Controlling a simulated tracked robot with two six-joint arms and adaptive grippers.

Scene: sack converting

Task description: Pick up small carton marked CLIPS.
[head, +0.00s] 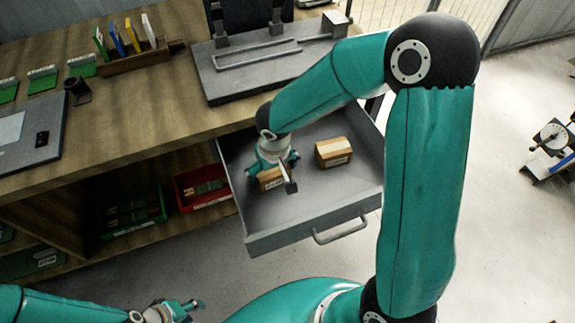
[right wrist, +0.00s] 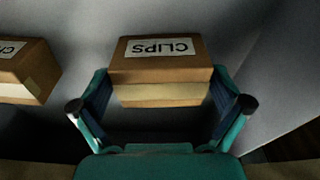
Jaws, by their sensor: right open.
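A small brown carton marked CLIPS (right wrist: 160,72) lies in the open grey drawer (head: 300,225). In the right wrist view its label reads upside down, and it sits between the two spread fingers of my right gripper (head: 275,163). The fingers are open, one at each side of its near part; whether they touch it cannot be told. In the head view this carton (head: 270,180) is partly hidden by the gripper. My left gripper (head: 184,308) is low at the left, away from the drawer; its opening is unclear.
A second brown carton (head: 333,152) lies to the right in the drawer; in the right wrist view it is at the left (right wrist: 22,75), its label cut off. The drawer walls stand close around. A red bin (head: 202,188) and a green bin (head: 133,215) are on the shelf left of the drawer.

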